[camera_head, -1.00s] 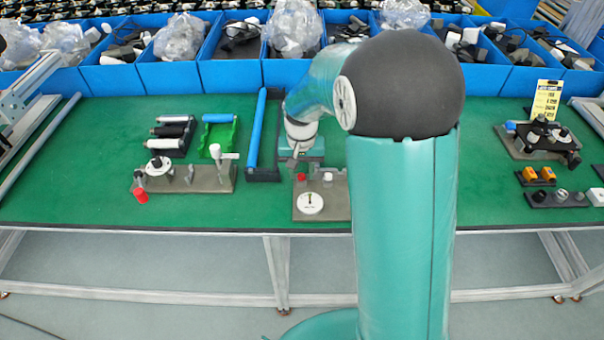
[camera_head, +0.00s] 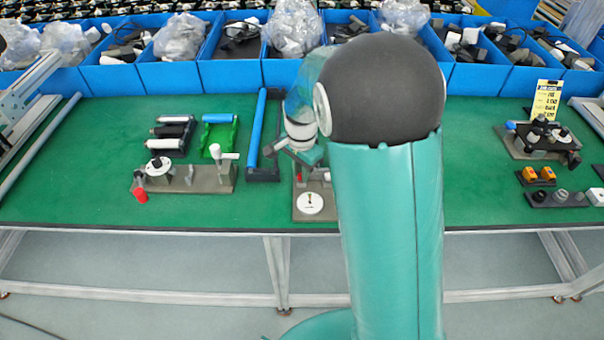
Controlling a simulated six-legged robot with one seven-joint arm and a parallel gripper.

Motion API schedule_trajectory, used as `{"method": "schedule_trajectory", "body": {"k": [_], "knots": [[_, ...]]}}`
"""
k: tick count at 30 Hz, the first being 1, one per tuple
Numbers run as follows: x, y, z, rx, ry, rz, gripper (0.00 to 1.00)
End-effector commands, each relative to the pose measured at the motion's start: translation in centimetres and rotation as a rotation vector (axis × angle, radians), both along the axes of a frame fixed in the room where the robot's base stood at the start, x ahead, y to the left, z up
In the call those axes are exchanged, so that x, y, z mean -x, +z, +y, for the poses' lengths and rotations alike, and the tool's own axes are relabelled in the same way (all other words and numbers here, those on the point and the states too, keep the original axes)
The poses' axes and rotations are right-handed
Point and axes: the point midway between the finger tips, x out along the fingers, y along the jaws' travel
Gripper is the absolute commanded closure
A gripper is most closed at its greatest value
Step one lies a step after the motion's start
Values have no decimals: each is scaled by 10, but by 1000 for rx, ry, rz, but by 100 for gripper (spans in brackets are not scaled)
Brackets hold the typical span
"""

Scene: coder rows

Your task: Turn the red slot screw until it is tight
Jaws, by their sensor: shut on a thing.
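The red slot screw (camera_head: 299,178) shows as a small red spot at the back left of a grey fixture block (camera_head: 303,197). A white disc (camera_head: 310,203) with a dark mark sits at the front of that block. My gripper (camera_head: 299,170) is over the back of the block, shut at the red screw. The fingers are small here and hide part of the screw. Its slot and how deep it sits cannot be made out. My arm covers the right part of the block.
A second grey fixture (camera_head: 210,180) with a red cap (camera_head: 140,196) stands to the left. A blue roller (camera_head: 257,130) is close to my gripper's left. Blue bins (camera_head: 230,76) line the back. The green tabletop (camera_head: 70,190) is clear at far left.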

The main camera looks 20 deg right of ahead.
Motion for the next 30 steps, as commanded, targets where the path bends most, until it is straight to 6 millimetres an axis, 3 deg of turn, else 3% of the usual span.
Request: {"method": "schedule_trajectory", "body": {"k": [4, 14, 30], "knots": [[0, 0, 0, 0, -104, -1, 100], [0, 0, 0, 0, -139, -1, 100], [0, -1, 1, 0, -850, -1, 100]]}}
